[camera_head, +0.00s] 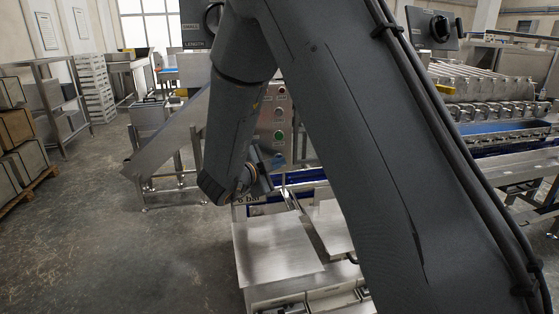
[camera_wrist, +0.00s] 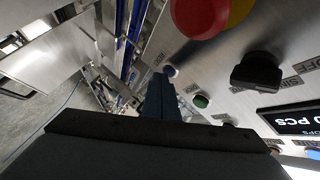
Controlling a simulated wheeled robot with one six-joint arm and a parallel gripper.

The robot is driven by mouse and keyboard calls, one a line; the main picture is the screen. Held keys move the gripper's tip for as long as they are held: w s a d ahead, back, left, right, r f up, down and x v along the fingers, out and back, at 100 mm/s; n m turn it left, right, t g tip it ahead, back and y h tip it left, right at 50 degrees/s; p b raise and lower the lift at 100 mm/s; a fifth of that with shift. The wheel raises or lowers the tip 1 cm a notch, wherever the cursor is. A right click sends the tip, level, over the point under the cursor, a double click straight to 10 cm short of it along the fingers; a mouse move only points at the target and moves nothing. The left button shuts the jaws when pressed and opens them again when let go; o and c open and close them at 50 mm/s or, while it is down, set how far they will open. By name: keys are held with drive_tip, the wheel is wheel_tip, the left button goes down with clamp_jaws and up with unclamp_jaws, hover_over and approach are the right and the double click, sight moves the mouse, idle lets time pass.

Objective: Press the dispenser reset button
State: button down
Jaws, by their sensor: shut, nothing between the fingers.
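A steel control panel (camera_head: 266,112) stands behind my arm in the head view, with round buttons in a column. In the wrist view it fills the right side, tilted. It carries a pale round button (camera_wrist: 171,71), a green button (camera_wrist: 202,101) and a blue button (camera_wrist: 312,153) at the right edge. I cannot read which label marks the dispenser reset. My gripper (camera_wrist: 160,82) is shut and empty, its tips close to the pale button and partly overlapping it in view. Whether they touch cannot be told. In the head view my gripper is largely hidden by my wrist.
A red emergency stop (camera_wrist: 200,12) on a yellow base and a black selector knob (camera_wrist: 255,72) sit on the same panel. A display (camera_wrist: 293,120) is at the right. A steel cover (camera_head: 275,250) lies below my wrist. The floor (camera_head: 130,240) at left is clear.

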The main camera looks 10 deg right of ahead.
drive_tip(key=shift+s, duration=0.8)
drive_tip(key=s+p, duration=0.1)
drive_tip(key=s, duration=0.4)
drive_tip(key=shift+p, duration=0.35)
drive_tip(key=shift+w, duration=0.1)
idle(0.3)
